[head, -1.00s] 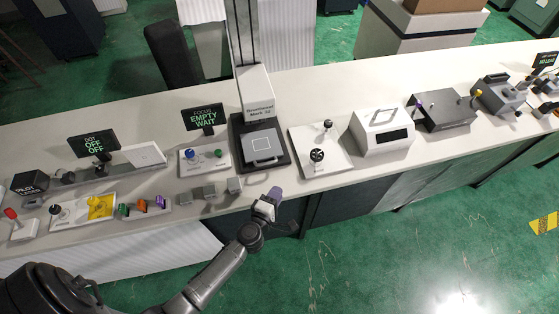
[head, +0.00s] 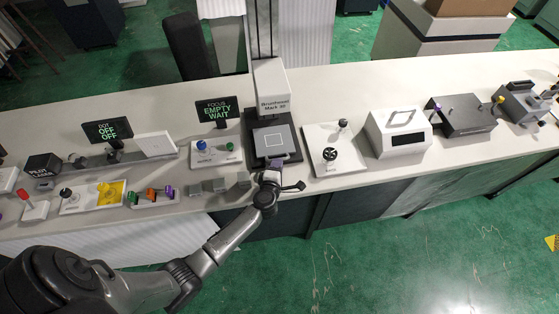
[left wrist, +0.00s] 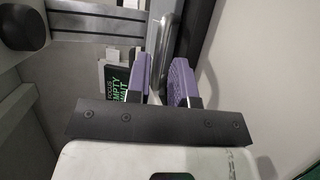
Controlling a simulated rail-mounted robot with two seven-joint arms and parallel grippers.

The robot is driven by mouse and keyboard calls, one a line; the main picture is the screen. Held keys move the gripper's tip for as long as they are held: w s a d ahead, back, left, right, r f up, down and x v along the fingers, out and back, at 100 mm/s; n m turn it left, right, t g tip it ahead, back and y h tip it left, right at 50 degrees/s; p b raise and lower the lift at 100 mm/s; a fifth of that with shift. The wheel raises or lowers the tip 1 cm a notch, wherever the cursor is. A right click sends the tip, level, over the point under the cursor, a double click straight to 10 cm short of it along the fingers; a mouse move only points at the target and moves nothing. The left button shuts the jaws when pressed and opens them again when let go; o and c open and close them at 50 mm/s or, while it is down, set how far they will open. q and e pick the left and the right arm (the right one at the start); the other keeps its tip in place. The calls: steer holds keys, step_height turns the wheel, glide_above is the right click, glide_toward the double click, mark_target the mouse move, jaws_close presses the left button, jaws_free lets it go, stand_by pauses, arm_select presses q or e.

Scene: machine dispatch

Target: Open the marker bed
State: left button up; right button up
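The marker (head: 271,85) is a white head on a column above a dark base. Its bed (head: 289,138) is a grey plate with a white square outline, and it looks closed against the base. The bed's front handle is mostly hidden by my gripper in the head view. In the left wrist view the metal handle (left wrist: 168,45) stands upright in the picture, in line with the gap between my purple fingers. My left gripper (left wrist: 160,75) is open at the handle; contact cannot be told. It also shows in the head view (head: 274,168). My right gripper is not in view.
A focus sign (head: 217,110) reads EMPTY WAIT beside the marker. A white panel with a black handwheel (head: 334,160) stands close right.

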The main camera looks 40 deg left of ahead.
arm_select(q)
steer(key=shift+b+x, duration=0.4)
steer(key=shift+x, duration=1.45)
steer(key=shift+c, duration=0.2)
jaws_close()
